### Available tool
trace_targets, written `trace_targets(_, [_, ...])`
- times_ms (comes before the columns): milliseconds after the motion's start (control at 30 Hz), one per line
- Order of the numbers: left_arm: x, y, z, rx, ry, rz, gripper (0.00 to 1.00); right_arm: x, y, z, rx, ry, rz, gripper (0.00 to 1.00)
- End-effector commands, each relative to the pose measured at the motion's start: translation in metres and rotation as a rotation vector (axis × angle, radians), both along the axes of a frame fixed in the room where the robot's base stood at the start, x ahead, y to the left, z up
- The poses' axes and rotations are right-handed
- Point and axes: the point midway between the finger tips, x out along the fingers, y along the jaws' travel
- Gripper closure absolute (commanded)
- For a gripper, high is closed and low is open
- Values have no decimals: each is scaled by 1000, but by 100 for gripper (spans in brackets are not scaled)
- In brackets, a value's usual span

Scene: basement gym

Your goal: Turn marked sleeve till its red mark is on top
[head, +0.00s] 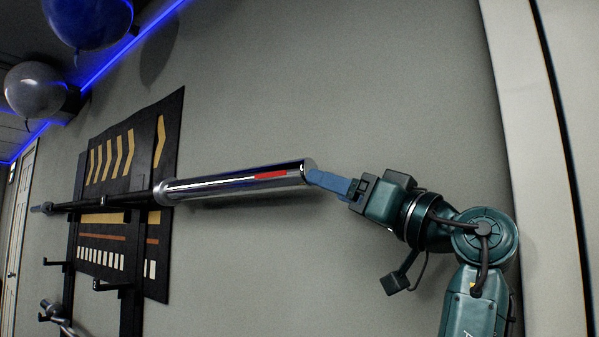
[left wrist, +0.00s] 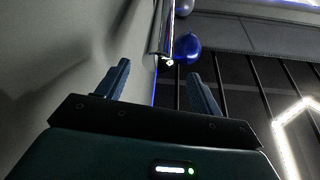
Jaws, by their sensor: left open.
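The marked sleeve (head: 225,183) is a shiny metal cylinder at the near end of a barbell (head: 90,204) in the head view. Its red mark (head: 270,175) is near its right end, on the side facing the head camera, not along its upper edge. My left gripper (head: 318,179) is at the sleeve's end, its blue fingers pointing at it. In the left wrist view the fingers (left wrist: 160,70) are apart, with the sleeve (left wrist: 161,30) ahead between their lines. I cannot tell whether they touch it. My right gripper is not in view.
A dark rack with a striped panel (head: 165,230) and hooks (head: 112,287) stands behind the bar at left. A grey wall (head: 350,80) is behind the sleeve. Blue (head: 88,22) and grey (head: 35,90) balloons hang at upper left. Space below the sleeve looks clear.

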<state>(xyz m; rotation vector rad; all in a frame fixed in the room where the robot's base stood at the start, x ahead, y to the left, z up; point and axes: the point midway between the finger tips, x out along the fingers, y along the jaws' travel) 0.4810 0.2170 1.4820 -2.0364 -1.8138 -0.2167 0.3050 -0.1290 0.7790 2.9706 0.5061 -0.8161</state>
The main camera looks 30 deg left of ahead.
Motion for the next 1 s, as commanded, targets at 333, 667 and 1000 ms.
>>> trace_targets(333, [10,64,28,0,0,1,34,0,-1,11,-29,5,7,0])
trace_targets(667, [14,85,35,1,1,-2,34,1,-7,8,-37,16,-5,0])
trace_targets(1000, [14,84,34,1,1,-2,44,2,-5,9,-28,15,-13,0])
